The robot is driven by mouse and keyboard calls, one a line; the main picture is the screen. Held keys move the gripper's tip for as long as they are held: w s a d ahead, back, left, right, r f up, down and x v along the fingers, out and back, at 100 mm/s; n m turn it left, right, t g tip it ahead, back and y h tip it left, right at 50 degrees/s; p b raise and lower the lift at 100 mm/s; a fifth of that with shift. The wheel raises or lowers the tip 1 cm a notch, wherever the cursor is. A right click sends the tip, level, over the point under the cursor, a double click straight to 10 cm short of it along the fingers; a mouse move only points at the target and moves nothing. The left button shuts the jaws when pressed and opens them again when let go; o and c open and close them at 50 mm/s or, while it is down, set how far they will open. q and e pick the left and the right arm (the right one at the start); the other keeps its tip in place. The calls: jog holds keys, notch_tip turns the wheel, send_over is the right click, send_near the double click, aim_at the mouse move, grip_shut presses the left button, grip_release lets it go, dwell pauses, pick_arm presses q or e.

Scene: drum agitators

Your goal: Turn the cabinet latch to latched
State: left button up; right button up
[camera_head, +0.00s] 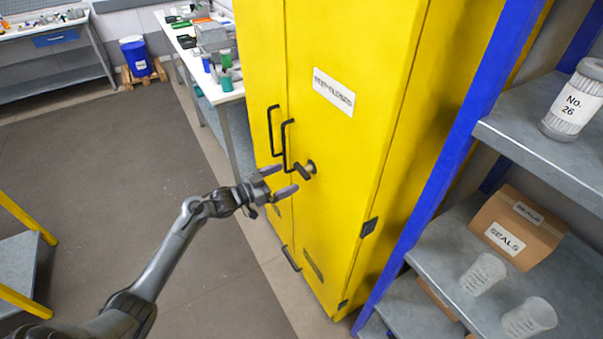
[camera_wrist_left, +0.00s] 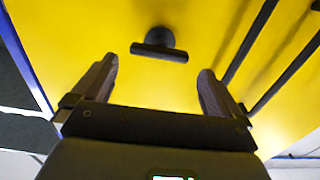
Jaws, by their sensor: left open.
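The yellow cabinet (camera_head: 345,150) stands upright with its doors shut. Its dark latch (camera_head: 305,170) is a short bar on a round stem, beside the two long door handles. In the left wrist view the latch (camera_wrist_left: 159,50) lies crosswise, ahead of and between my open fingers, apart from both. My left gripper (camera_head: 279,180) is open and empty, just in front of the door and slightly below left of the latch. In the left wrist view the left gripper (camera_wrist_left: 155,85) has its two fingers spread wide. My right gripper is not in view.
A blue-framed shelf (camera_head: 440,270) stands close on the right, with a "SEALS" box (camera_head: 520,228), clear cups (camera_head: 483,273) and a canister (camera_head: 575,98). A workbench (camera_head: 215,85) stands behind the cabinet's left side. The floor (camera_head: 110,170) at left is mostly clear.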

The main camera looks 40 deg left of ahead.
aim_at(299, 172)
pick_arm(q)
jog(key=shift+b+x, duration=0.3)
jog(key=shift+x, duration=3.25)
jog(key=shift+c, duration=0.3)
jog(key=c, duration=0.7)
